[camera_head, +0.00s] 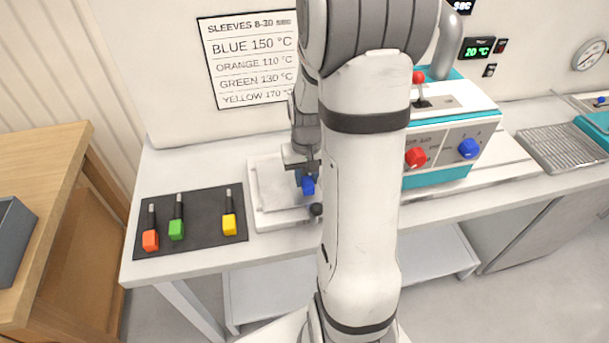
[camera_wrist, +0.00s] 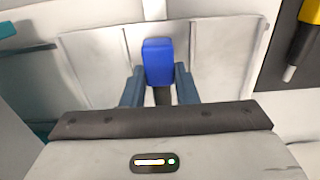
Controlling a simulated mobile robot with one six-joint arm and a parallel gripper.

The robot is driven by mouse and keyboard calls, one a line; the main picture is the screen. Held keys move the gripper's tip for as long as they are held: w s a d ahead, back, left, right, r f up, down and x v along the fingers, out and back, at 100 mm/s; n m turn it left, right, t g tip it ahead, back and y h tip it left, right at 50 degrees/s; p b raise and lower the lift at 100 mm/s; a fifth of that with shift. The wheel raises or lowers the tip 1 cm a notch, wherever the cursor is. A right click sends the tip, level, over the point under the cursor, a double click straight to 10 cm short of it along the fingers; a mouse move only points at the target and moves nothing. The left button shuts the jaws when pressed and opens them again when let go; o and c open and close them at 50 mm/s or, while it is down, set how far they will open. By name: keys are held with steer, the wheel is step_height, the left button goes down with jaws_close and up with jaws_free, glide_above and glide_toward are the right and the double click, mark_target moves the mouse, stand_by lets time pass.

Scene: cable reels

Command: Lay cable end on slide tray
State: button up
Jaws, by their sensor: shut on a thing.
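A cable end with a blue block-shaped head (camera_head: 308,186) is in my gripper (camera_head: 305,170), over the white slide tray (camera_head: 268,200). In the wrist view, my gripper (camera_wrist: 159,92) is shut on the dark stem below the blue cable end (camera_wrist: 158,62). The slide tray (camera_wrist: 95,62) lies beneath it, with raised lines across its surface. I cannot tell whether the blue head touches the tray. My arm hides the tray's right part in the head view.
A dark mat (camera_head: 200,222) left of the tray bears orange (camera_head: 151,240), green (camera_head: 176,230) and yellow (camera_head: 229,225) cable ends. A teal and white machine (camera_head: 440,140) with red and blue knobs stands right of my arm. A wire rack (camera_head: 562,148) lies farther right.

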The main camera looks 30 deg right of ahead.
steer(key=shift+f+b, duration=0.45)
steer(key=shift+f, duration=0.15)
steer(key=o, duration=1.1)
steer(key=shift+r, duration=0.1)
steer(key=shift+r, duration=0.25)
step_height(320, 180, up, 18)
steer(key=p, duration=0.8)
steer(key=shift+r, duration=0.1)
steer(key=s+a+r+n+t, duration=0.1)
steer(key=s+a, duration=0.3)
steer(key=s+a+r+n+t+b, duration=0.1)
steer(key=s+a, duration=0.3)
steer(key=s+a+r+n+t+b, duration=0.1)
steer(key=s+a, duration=0.3)
steer(key=shift+s+a+r, duration=0.3)
steer(key=shift+s+a, duration=0.1)
